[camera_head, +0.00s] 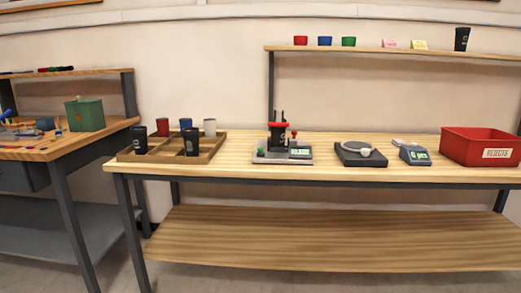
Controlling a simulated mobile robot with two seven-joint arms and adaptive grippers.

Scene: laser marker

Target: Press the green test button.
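The laser marker (283,148) stands near the middle of the workbench, with a grey base, a black upright and red parts at its top and right side. A small green knob-like part (261,153) sits at the left of its base; it looks like the green test button, but it is too small to be sure. A small lit display (300,152) is at the front right of the base. Neither of my grippers is in view.
The workbench (230,172) also holds a divided wooden tray (125,156) with several cups, a black round-topped device (361,154), a small gauge (413,153) and a red REJECTS bin (480,147). A shelf (390,50) hangs above. A side bench (90,143) stands left.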

